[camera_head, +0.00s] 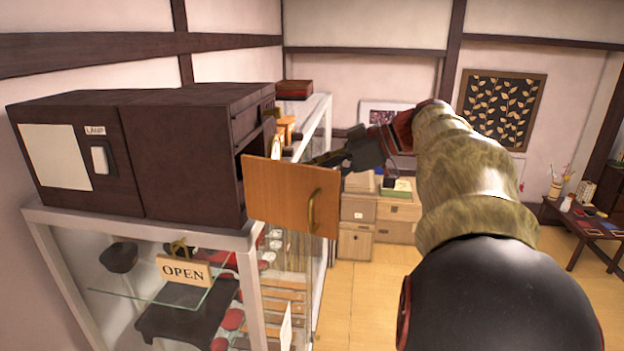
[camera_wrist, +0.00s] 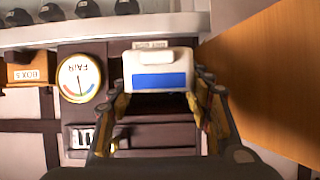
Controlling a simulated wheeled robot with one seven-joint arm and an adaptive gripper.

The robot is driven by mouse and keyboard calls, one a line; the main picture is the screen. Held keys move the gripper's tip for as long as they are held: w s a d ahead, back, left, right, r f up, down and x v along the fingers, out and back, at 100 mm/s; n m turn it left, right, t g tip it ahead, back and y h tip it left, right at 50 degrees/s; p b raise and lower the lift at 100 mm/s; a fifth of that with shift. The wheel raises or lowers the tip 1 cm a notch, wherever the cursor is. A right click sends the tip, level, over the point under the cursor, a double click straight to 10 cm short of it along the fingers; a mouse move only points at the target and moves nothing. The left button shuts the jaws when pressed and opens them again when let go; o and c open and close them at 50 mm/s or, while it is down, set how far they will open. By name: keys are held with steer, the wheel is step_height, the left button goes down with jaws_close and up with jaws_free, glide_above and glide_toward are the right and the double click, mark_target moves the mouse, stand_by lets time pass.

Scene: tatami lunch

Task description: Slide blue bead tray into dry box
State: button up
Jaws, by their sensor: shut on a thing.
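The dry box appears to be the dark cabinet (camera_head: 190,150) on the glass case, with its wooden door (camera_head: 285,195) swung open; the door also fills the right of the wrist view (camera_wrist: 265,75). My gripper (camera_head: 318,160) is just behind the door, beside the box's open front. In the wrist view, my gripper (camera_wrist: 160,88) is shut on a white tray with a blue front panel (camera_wrist: 160,72), one finger at each side. Dark surfaces lie around the tray. I cannot tell how far in it sits. The door hides it in the head view.
A round dial gauge (camera_wrist: 80,78) is beside the tray in the wrist view. A wooden box (camera_wrist: 28,72) lies farther left. The glass case (camera_head: 160,290) with an OPEN sign (camera_head: 185,272) stands below the cabinet. Pale boxes (camera_head: 380,210) stand behind; open floor lies right.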

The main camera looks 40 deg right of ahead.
steer(key=shift+w+a+f+b, duration=0.15)
steer(key=shift+w+a+b, duration=0.5)
steer(key=shift+w, duration=0.35)
steer(key=shift+w+a+f+b, duration=0.1)
steer(key=shift+w+a+b, duration=0.3)
steer(key=shift+w+a, duration=0.45)
steer(key=shift+w+a+b, duration=0.7)
steer(key=shift+w+a, duration=0.05)
steer(key=shift+w, duration=0.55)
steer(key=shift+w+a+b, duration=0.65)
steer(key=shift+w+a, duration=0.1)
steer(key=shift+w, duration=0.6)
steer(key=shift+w+a+b, duration=0.7)
steer(key=shift+w+a, duration=0.05)
steer(key=shift+w, duration=0.55)
steer(key=shift+w+a+r+p, duration=0.2)
steer(key=shift+w+a+p, duration=0.25)
steer(key=shift+w+p, duration=0.35)
steer(key=shift+w+a+f+p, duration=0.1)
steer(key=shift+w+a+p, duration=0.3)
steer(key=shift+w+p, duration=0.2)
steer(key=shift+w+a+p, duration=0.4)
steer(key=shift+w+p, duration=0.1)
steer(key=shift+w, duration=0.15)
steer(key=shift+f+p, duration=0.3)
steer(key=shift+f, duration=0.8)
steer(key=o, duration=0.8)
steer(key=shift+a+f, duration=0.1)
steer(key=o, duration=0.5)
steer(key=shift+f, duration=0.1)
